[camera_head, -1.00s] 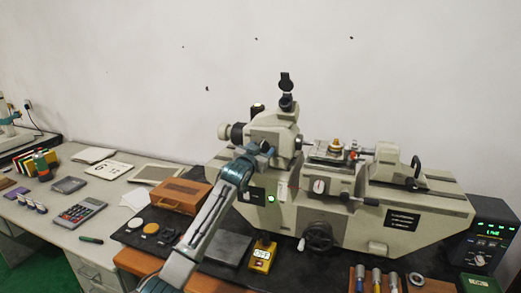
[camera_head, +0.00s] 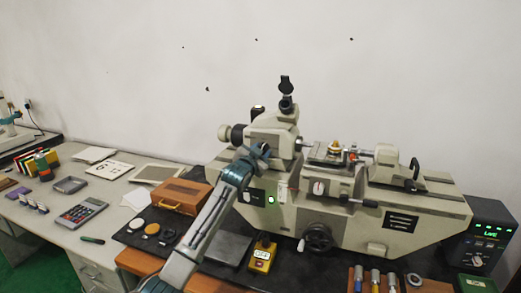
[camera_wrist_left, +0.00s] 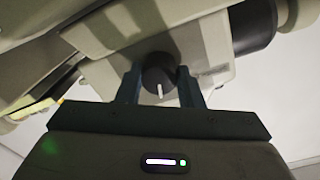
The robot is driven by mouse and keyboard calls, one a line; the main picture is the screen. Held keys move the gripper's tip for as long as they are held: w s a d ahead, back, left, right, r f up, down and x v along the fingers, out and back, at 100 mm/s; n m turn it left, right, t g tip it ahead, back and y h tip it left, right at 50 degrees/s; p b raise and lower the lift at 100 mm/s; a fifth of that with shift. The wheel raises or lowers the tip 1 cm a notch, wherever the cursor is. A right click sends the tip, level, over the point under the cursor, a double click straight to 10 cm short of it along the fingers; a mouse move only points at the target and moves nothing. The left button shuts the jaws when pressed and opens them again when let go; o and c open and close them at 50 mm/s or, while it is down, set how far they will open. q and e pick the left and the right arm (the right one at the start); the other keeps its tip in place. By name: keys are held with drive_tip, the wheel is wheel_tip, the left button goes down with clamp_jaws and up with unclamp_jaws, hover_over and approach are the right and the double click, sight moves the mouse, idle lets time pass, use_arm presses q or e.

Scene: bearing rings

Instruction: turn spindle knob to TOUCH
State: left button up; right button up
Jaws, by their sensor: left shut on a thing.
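The measuring machine (camera_head: 340,228) stands on the dark bench top. In the left wrist view a round black spindle knob (camera_wrist_left: 157,72) with a white pointer line sits on the machine's pale housing. The pointer line points down in that view, towards my gripper. My left gripper (camera_wrist_left: 160,88) has one finger on each side of the knob and is shut on it. In the head view my left gripper (camera_head: 258,152) is at the machine's headstock and hides the knob. Any position labels around the knob cannot be read. My right gripper is not in view.
A wooden box (camera_head: 181,194), a yellow-based block (camera_head: 262,257) and a grey plate (camera_head: 228,249) lie in front of the machine. A readout box (camera_head: 484,240) with green digits stands at the right. Several gauges (camera_head: 375,279) stand at the front right.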

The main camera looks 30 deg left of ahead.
use_arm(q)
drive_tip(key=m+p, duration=0.1)
drive_tip(key=m, duration=0.2)
drive_tip(key=shift+r+m+p, duration=0.15)
drive_tip(key=shift+m+p, duration=0.15)
drive_tip(key=shift+p, duration=0.1)
drive_tip(key=m+p, duration=0.2)
drive_tip(key=m, duration=0.2)
drive_tip(key=shift+m, duration=0.3)
drive_tip(key=m+p, duration=0.2)
drive_tip(key=m, duration=0.1)
drive_tip(key=shift+m+p, duration=0.3)
drive_tip(key=shift+m, duration=0.1)
drive_tip(key=shift+m+p, duration=0.55)
drive_tip(key=shift+m, duration=0.55)
drive_tip(key=o, duration=1)
drive_tip(key=shift+d, duration=0.1)
drive_tip(key=shift+c, duration=0.2)
drive_tip(key=shift+f, duration=0.35)
